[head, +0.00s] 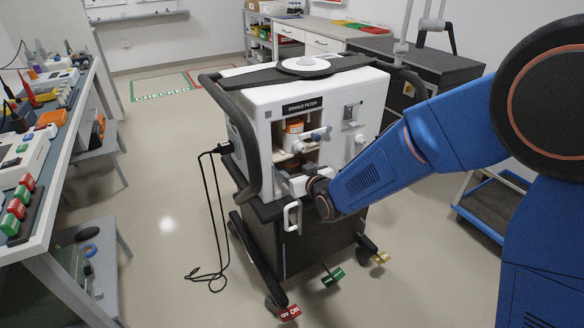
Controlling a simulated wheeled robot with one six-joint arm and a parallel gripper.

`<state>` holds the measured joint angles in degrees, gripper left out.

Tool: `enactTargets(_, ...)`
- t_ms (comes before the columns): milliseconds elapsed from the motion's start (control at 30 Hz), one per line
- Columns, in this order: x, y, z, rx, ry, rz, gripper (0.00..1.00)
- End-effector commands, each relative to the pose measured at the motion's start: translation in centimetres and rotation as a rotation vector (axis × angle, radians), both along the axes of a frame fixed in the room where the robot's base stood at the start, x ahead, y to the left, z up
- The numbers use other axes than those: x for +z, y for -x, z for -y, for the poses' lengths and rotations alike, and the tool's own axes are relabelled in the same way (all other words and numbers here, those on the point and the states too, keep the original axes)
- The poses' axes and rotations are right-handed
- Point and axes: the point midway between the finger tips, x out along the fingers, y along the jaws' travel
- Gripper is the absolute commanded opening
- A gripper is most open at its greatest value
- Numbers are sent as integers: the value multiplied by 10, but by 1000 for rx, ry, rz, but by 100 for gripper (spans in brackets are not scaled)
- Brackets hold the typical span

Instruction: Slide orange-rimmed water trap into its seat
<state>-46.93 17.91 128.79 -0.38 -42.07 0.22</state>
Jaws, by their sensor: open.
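The white ventilator (336,92) stands on a dark wheeled cart. An open bay in its front, under the "EXHALE FILTER" label (302,107), holds an orange-topped part (294,127), which looks like the orange-rimmed water trap. Its lower part and its seat are too small and shadowed to make out, so I cannot tell whether it is seated. My gripper (293,184) is open in front of the lower bay, below the orange part and apart from it. My wrist hides the bay's lower right corner.
A black power cord (212,215) hangs at the left. A workbench (62,150) runs along the left side. A blue trolley (494,205) stands at the right.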

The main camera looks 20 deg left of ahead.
Motion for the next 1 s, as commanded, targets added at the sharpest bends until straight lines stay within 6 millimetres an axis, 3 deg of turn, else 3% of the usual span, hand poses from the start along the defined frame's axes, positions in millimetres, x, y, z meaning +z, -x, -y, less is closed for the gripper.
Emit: enactTargets(1000, 40, 102, 111, 0, -1, 1, 63)
